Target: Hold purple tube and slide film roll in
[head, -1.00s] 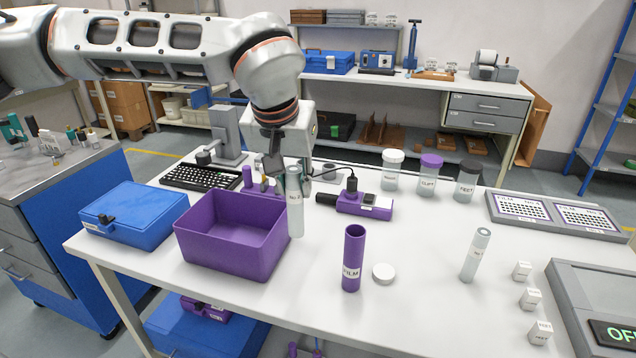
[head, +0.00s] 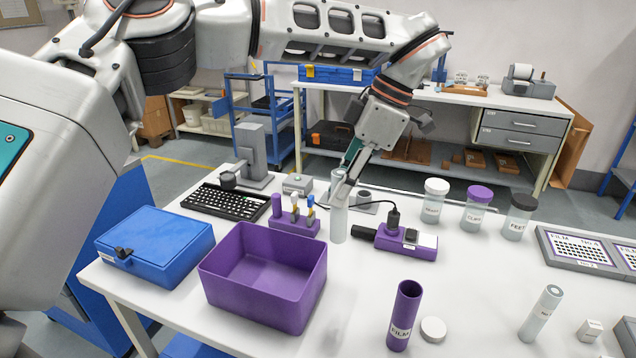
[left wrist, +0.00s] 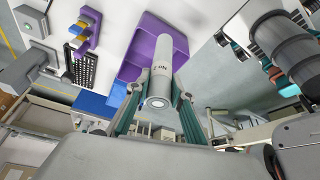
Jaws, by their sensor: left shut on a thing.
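The purple tube (head: 404,318), marked FILM, stands upright on the white table at the front, open end up. My left gripper (head: 345,185) is shut on a pale film roll (head: 339,224) and holds it roughly upright, behind and to the left of the tube and apart from it. The held roll also shows in the left wrist view (left wrist: 165,62), between the two fingers (left wrist: 158,88). Whether its lower end touches the table is unclear. My right gripper is not seen.
A white cap (head: 433,329) lies beside the tube. A purple bin (head: 262,310) and blue case (head: 150,262) stand left. A purple device (head: 405,245) with a plug is just right of the held roll. Capped jars (head: 476,208) stand behind.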

